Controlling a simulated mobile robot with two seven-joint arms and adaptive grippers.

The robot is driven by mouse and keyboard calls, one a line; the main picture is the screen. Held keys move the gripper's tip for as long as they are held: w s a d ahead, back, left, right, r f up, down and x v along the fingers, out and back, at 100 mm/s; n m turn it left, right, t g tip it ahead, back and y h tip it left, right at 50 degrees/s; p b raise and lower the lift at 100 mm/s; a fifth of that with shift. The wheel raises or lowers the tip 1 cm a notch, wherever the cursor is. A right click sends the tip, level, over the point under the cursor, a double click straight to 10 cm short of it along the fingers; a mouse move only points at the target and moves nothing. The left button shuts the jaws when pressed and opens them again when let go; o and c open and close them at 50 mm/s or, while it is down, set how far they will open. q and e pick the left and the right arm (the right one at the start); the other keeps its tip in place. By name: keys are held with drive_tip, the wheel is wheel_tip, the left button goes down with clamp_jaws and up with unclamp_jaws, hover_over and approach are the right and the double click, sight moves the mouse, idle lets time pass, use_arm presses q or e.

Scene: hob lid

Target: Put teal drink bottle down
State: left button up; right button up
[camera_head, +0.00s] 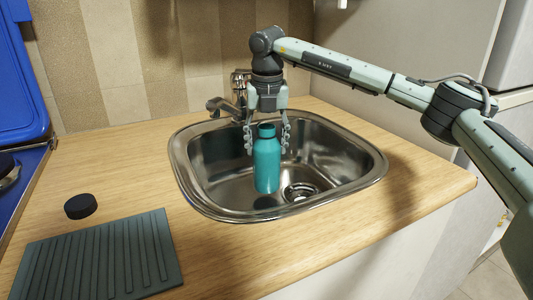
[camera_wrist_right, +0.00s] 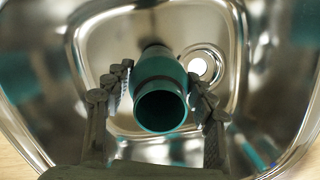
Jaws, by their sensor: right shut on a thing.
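The teal drink bottle (camera_head: 267,163) is upright inside the sink basin, left of the drain. Its open mouth shows in the right wrist view (camera_wrist_right: 161,107). My right gripper (camera_head: 267,140) reaches down from above with one finger on each side of the bottle's upper part. It is shut on the bottle; the fingers also flank it in the right wrist view (camera_wrist_right: 160,95). The bottle's base is low in the basin, but I cannot tell whether it touches the floor. My left gripper is not in view.
The steel sink (camera_head: 205,205) is set in a wooden counter (camera_head: 240,255). A tap (camera_head: 224,106) stands behind it. A black round lid (camera_head: 80,206) and a dark ribbed mat (camera_head: 98,258) lie at left. A blue hob lid (camera_head: 20,80) stands open at far left.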

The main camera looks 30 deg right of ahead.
wheel_tip(320, 180, down, 2)
drive_tip(key=shift+f, duration=0.35)
drive_tip(key=o, duration=1.6)
drive_tip(key=shift+c, duration=0.2)
drive_tip(key=shift+r, duration=0.2)
wheel_tip(320, 180, up, 2)
drive_tip(key=shift+s+a+r, duration=0.1)
drive_tip(key=shift+r, duration=0.1)
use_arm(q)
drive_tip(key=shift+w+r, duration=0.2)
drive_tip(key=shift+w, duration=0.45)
use_arm(e)
wheel_tip(320, 180, up, 10)
drive_tip(key=s, duration=0.1)
drive_tip(key=shift+s+a+f, duration=0.2)
drive_tip(key=shift+a+f, duration=0.05)
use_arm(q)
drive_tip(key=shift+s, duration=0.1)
